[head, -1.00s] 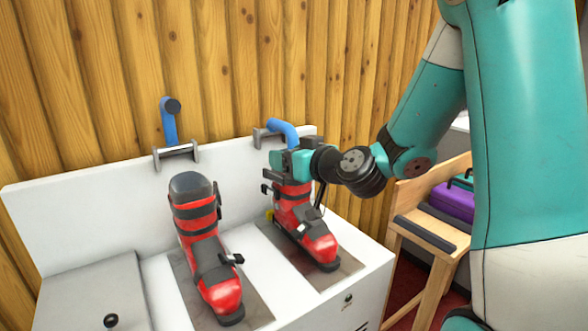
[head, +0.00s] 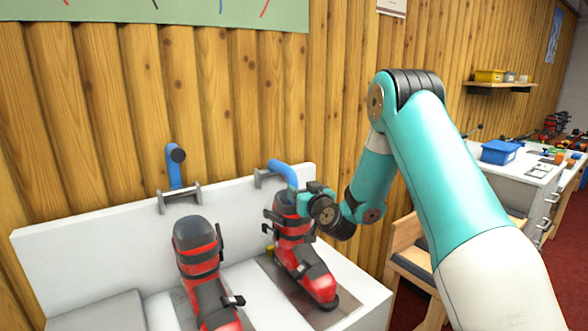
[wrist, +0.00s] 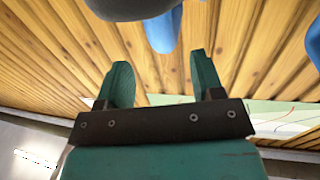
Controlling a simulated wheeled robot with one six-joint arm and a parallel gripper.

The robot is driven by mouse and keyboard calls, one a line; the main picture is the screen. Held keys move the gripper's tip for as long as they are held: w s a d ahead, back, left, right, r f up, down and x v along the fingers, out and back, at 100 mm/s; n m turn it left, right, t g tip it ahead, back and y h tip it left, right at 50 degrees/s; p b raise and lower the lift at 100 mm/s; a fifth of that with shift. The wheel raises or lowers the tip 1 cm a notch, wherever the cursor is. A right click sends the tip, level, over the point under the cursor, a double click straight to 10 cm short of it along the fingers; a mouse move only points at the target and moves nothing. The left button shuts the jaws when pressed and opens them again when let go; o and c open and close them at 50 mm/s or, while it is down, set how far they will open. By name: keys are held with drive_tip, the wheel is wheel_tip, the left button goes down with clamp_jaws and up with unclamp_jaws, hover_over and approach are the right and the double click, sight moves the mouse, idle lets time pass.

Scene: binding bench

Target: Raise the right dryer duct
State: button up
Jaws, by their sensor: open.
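The right dryer duct (head: 284,172) is a blue bent tube on a grey bracket on the white dryer's back panel. It bends over and down toward the right red boot (head: 293,250). My gripper (head: 308,192) is at the duct's lower end, just above the boot's cuff; the fingers are hard to make out there. In the wrist view my gripper (wrist: 160,60) is open with nothing between its two green fingers. A blue tube (wrist: 165,32) with a dark grey rounded part in front lies just beyond the fingertips. Contact cannot be told.
The left duct (head: 174,165) stands upright behind the left red boot (head: 198,265). The white dryer (head: 75,250) backs against a log wall (head: 230,100). A wooden bench (head: 402,245) stands right, and a counter with a blue bin (head: 500,152) is farther right.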

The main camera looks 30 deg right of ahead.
sight(295, 183)
drive_tip(key=w+p, duration=0.2)
drive_tip(key=w, duration=0.1)
drive_tip(key=w+p, duration=0.1)
drive_tip(key=w, duration=0.1)
drive_tip(key=shift+w+d+r, duration=0.1)
drive_tip(key=shift+d+r, duration=0.05)
drive_tip(key=shift+d, duration=0.25)
drive_tip(key=shift+w+d+f+p, duration=0.1)
drive_tip(key=shift+w+f+p, duration=0.1)
drive_tip(key=shift+w+p, duration=0.3)
drive_tip(key=shift+w, duration=0.1)
